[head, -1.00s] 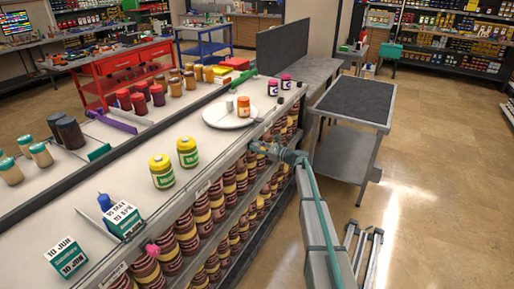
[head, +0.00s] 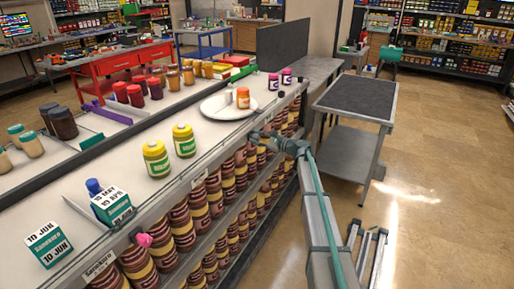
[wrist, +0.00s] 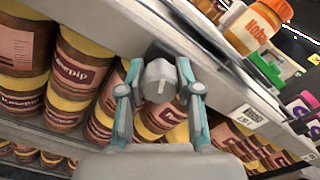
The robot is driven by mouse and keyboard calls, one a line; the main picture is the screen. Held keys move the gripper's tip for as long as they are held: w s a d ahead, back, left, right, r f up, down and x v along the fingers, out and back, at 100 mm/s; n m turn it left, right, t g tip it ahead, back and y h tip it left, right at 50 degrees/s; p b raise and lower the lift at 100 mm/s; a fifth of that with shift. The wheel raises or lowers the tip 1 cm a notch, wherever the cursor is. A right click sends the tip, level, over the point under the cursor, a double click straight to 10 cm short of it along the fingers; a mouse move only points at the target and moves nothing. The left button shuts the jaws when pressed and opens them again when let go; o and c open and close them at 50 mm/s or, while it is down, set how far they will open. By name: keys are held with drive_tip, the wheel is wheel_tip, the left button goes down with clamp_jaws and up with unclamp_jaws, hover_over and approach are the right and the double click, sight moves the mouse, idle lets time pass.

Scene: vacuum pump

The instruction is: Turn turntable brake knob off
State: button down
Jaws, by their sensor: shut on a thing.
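The turntable (head: 215,109) is a white round plate on the long counter, with an orange jar (head: 243,97) on it. The brake knob (wrist: 160,82) is a grey, faceted knob with a pale raised mark, at the counter's front side below the edge. My gripper (head: 265,136) is at that front side, a little right of and below the turntable. In the wrist view, my gripper (wrist: 160,68) has its teal-jointed fingers on both sides of the knob and is shut on it. In the head view the knob is hidden by my gripper.
Shelves of brown and yellow jars (head: 181,223) run below the counter, close to my gripper. Yellow jars (head: 156,158) stand on the counter to the left. A grey cart (head: 352,101) stands to the right. The floor (head: 445,180) beyond it is clear.

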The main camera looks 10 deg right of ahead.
drive_tip(key=n+b, duration=0.3)
drive_tip(key=b, duration=0.2)
drive_tip(key=shift+f+n+b, duration=0.3)
drive_tip(key=shift+f+n, duration=0.1)
drive_tip(key=n+b, duration=0.3)
drive_tip(key=b, duration=0.2)
drive_tip(key=shift+n, duration=0.3)
drive_tip(key=n+b, duration=0.3)
drive_tip(key=b, duration=0.1)
drive_tip(key=shift+r, duration=0.1)
drive_tip(key=shift+r+n+b, duration=0.2)
drive_tip(key=shift+n+b, duration=0.8)
drive_tip(key=shift+b, duration=0.3)
drive_tip(key=c, duration=0.8)
unclamp_jaws()
drive_tip(key=shift+r, duration=0.1)
drive_tip(key=shift+o, duration=0.2)
drive_tip(key=v, duration=1.2)
